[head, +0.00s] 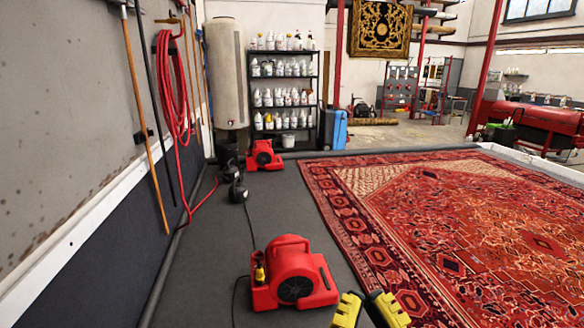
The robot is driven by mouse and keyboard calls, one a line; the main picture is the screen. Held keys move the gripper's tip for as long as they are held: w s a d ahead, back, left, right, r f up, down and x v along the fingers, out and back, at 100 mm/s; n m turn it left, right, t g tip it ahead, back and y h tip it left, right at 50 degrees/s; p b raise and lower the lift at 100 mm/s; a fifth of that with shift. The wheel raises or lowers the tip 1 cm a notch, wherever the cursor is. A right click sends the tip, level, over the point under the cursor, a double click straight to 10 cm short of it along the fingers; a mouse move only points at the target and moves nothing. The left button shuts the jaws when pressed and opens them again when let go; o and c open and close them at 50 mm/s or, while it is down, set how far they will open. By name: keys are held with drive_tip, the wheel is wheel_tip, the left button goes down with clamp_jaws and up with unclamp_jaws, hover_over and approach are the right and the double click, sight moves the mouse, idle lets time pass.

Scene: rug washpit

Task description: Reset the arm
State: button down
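Two yellow-and-black parts that look like my gripper (368,308) show at the bottom edge, right of centre. They stand a little apart at their upper ends, and their lower parts are cut off by the frame. I see nothing held between them. Whether the gripper is open or shut is not clear from this view. It appears in front of the near red blower (295,272) and the left edge of the patterned red rug (450,225). The rest of the arm is out of view.
A second red blower (264,156) and black items (237,190) stand farther along the grey floor (240,235). A red hose (175,90) hangs on the left wall. A bottle shelf (283,95), a tall tank (227,80) and a blue case (334,130) stand behind.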

wheel_tip(320, 180, up, 35)
drive_tip(key=p, duration=3.1)
drive_tip(key=shift+w+f, duration=0.1)
